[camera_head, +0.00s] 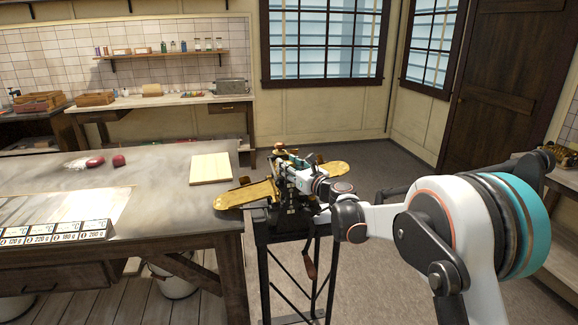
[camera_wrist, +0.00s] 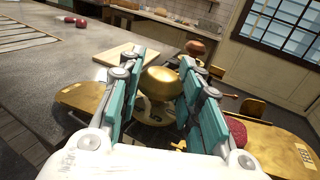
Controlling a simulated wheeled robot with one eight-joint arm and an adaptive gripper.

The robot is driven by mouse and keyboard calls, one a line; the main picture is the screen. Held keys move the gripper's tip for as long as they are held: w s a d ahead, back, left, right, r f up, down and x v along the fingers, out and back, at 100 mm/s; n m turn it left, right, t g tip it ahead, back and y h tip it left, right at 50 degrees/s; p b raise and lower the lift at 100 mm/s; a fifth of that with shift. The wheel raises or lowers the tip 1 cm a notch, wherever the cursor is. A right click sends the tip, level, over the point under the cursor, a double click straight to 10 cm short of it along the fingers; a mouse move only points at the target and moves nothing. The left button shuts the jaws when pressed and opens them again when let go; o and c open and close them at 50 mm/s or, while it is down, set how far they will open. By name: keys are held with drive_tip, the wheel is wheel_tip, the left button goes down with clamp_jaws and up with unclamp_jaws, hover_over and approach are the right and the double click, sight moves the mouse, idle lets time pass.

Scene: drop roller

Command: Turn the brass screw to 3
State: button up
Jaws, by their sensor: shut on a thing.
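The drop roller (camera_head: 290,190) stands on a dark metal stand at the right end of the long table. It has brass trays on its left and right sides. In the wrist view the round brass screw knob (camera_wrist: 161,82) sits between the two teal finger pads of my gripper (camera_wrist: 160,90). The pads are close against its sides. In the head view my gripper (camera_head: 305,178) reaches in from the right over the roller's top and hides the screw.
The long table (camera_head: 150,210) holds a pale wooden board (camera_head: 210,168), two red lumps (camera_head: 107,161) and a row of weight-marked cards (camera_head: 55,235). A second brass-and-wood knob (camera_wrist: 196,47) rises behind the screw. The floor right of the roller is clear.

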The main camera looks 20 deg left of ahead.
sight(289, 162)
drive_tip(key=n+g+y, duration=0.1)
drive_tip(key=n+g, duration=0.1)
drive_tip(key=g, duration=0.1)
drive_tip(key=n+g+y+p, duration=0.1)
drive_tip(key=n+g, duration=0.1)
drive_tip(key=g, duration=0.2)
drive_tip(key=shift+n+y, duration=0.4)
drive_tip(key=shift+f+g, duration=0.1)
drive_tip(key=shift+g, duration=0.2)
drive_tip(key=o, duration=1.1)
wheel_tip(289, 162, up, 10)
drive_tip(key=shift+a+r, duration=0.1)
